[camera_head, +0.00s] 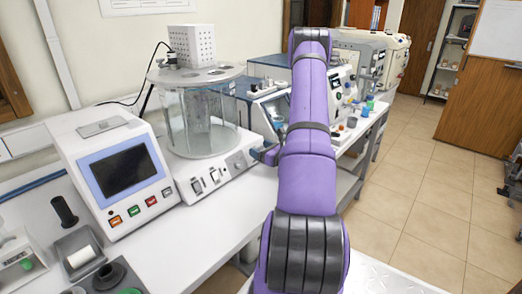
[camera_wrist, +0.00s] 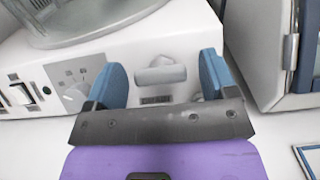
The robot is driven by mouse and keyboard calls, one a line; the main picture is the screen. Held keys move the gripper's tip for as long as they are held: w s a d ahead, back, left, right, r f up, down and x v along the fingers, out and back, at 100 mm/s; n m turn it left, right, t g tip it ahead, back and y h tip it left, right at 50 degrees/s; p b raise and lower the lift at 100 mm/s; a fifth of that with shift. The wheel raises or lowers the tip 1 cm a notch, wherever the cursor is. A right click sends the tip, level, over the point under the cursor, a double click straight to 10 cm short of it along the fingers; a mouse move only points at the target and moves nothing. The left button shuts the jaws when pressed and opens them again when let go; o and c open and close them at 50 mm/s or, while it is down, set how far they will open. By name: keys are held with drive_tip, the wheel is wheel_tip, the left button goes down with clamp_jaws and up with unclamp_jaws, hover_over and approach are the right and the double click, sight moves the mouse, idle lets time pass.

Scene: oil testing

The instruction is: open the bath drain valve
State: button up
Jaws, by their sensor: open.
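The drain valve (camera_wrist: 160,72) is a small light-grey handle on the front of the white bath base (camera_wrist: 60,88). It lies roughly crosswise in the wrist view, above a small dark label that seems to read drain. My gripper (camera_wrist: 162,80) is open, with one blue finger on each side of the handle and a visible gap to both. How near the fingertips are in depth is hard to tell. In the head view the bath (camera_head: 203,118) is a clear glass cylinder on its base. My gripper (camera_head: 266,153) is at the base's right end, and my arm hides the valve there.
A knob (camera_wrist: 76,97) and a rocker switch (camera_wrist: 20,94) sit left of the valve. Another boxed instrument (camera_wrist: 258,50) stands close on the right. A screen unit (camera_head: 118,175) is left of the bath. The tiled floor (camera_head: 425,210) at right is clear.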

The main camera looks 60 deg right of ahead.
drive_tip(key=c, duration=0.9)
drive_tip(key=shift+c, duration=0.2)
drive_tip(key=n+y, duration=0.1)
drive_tip(key=n, duration=0.2)
drive_tip(key=n+y, duration=0.2)
drive_tip(key=n, duration=0.1)
drive_tip(key=shift+d, duration=0.1)
drive_tip(key=n+g+y, duration=0.1)
drive_tip(key=n, duration=0.2)
drive_tip(key=n+y, duration=0.1)
drive_tip(key=n, duration=0.1)
drive_tip(key=shift+n+g+y, duration=0.3)
drive_tip(key=shift+n+g, duration=0.1)
drive_tip(key=n+g+y, duration=0.1)
drive_tip(key=n+g, duration=0.1)
drive_tip(key=n, duration=0.3)
drive_tip(key=shift+n+g+y, duration=0.3)
drive_tip(key=shift+n+g, duration=0.8)
drive_tip(key=shift+n, duration=1.1)
